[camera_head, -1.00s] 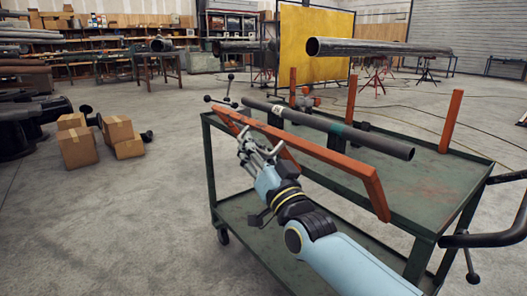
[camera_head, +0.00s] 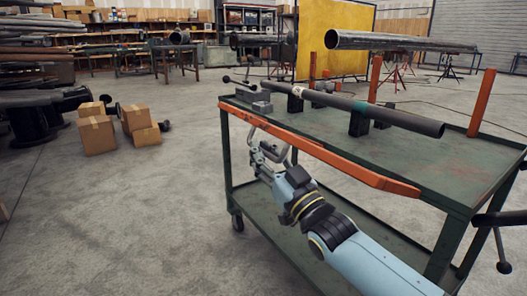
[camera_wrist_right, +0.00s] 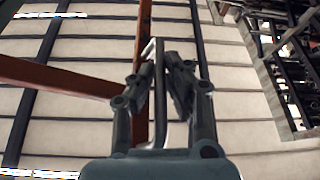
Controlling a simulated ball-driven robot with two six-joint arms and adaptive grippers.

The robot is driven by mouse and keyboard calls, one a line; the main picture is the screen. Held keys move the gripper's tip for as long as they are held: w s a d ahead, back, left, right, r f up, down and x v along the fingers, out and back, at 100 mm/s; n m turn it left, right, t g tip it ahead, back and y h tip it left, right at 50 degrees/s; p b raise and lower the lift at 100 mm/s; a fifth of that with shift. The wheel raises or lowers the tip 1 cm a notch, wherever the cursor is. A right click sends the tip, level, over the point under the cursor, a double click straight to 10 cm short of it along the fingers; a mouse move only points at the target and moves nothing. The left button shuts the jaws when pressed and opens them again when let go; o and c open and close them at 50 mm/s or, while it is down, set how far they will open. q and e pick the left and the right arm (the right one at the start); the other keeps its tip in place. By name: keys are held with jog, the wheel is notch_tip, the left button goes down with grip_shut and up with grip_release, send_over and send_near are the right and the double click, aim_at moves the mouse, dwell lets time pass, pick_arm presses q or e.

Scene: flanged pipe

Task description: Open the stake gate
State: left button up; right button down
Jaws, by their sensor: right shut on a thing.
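The stake gate is an orange bar (camera_head: 320,153) along the near long side of the green cart (camera_head: 455,180). It lies at about the height of the cart top, folded down on the outer side. My right gripper (camera_head: 262,150) is just below the bar, towards its far left end, shut on the gate's grey handle (camera_head: 252,134). In the right wrist view my right gripper (camera_wrist_right: 160,85) has its fingers on either side of the bent grey handle (camera_wrist_right: 160,55), with the orange bar (camera_wrist_right: 55,77) beside it. My left gripper is not in view.
A dark pipe (camera_head: 385,115) rests on black supports on the cart top. A grey vise-like block (camera_head: 250,97) stands at its far left corner, and orange stakes (camera_head: 481,103) rise on the far side. Cardboard boxes (camera_head: 97,134) sit on the floor left, with open floor between.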

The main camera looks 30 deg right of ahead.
jog(key=shift+r, duration=0.1)
jog(key=c, duration=1.4)
grip_release()
jog(key=shift+s, duration=0.1)
jog(key=v, duration=1.2)
jog(key=shift+d+p+v, duration=0.15)
jog(key=shift+d+v, duration=0.2)
jog(key=shift+v, duration=1.7)
jog(key=shift+d+p+v, duration=0.1)
jog(key=shift+d+v, duration=0.2)
jog(key=shift+v, duration=1.7)
jog(key=shift+d+p+v, duration=0.15)
jog(key=shift+d+v, duration=0.2)
jog(key=shift+v, duration=1.7)
jog(key=shift+r, duration=0.1)
